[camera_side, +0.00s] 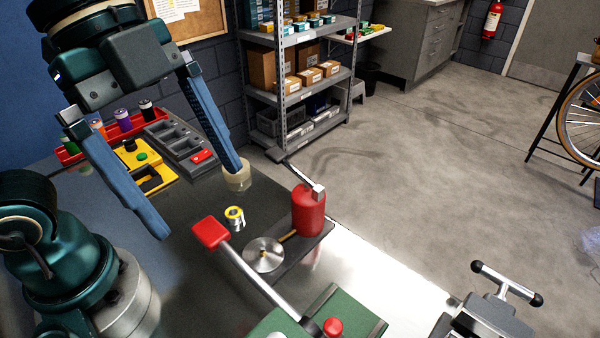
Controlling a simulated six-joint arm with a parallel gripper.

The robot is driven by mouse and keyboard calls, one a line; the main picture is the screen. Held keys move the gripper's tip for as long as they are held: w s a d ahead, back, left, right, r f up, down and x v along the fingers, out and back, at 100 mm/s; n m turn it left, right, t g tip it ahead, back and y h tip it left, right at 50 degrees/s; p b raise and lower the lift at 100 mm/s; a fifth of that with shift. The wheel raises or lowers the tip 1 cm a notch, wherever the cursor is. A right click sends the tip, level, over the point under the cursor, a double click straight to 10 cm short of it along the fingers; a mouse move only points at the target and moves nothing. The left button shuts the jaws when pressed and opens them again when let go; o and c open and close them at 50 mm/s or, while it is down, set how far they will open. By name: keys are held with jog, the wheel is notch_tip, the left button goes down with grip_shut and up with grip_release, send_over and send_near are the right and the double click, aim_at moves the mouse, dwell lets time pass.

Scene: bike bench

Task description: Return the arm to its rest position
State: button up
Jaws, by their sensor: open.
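My gripper (197,198) is at the upper left of the side view. Its two long blue fingers point down and are spread wide apart, with nothing held between them. The fingers hang above the dark workbench top (190,262). The right fingertip appears in front of or close to a pale roll (237,180); I cannot tell whether they touch. The left fingertip shows over bare bench. My arm's green and grey links show at the left edge.
On the bench are a red bottle (309,213), a silver disc (264,255), a small yellow-topped item (235,214), a red-ended lever (240,262), a yellow tray (126,157), a grey tray (165,130) and a red bin (68,156). A shelf rack (243,80) stands behind.

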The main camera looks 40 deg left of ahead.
jog(key=w+a+f+n+t+y, duration=0.2)
jog(key=a+f+n+t+y, duration=0.3)
jog(key=a+n, duration=0.7)
jog(key=s+d+r+n+g+h, duration=0.1)
jog(key=d+r+n+g+h, duration=0.35)
jog(key=n, duration=0.55)
jog(key=s+d+r+n+g+h, duration=0.1)
jog(key=d+r+n+g+h, duration=0.25)
jog(key=d+n, duration=0.45)
jog(key=s+d+f+n, duration=0.1)
jog(key=d+f, duration=0.2)
jog(key=f, duration=0.5)
jog(key=shift+d+f+n, duration=0.15)
jog(key=shift+f+n, duration=0.1)
jog(key=shift+n, duration=0.15)
jog(key=shift+r, duration=0.15)
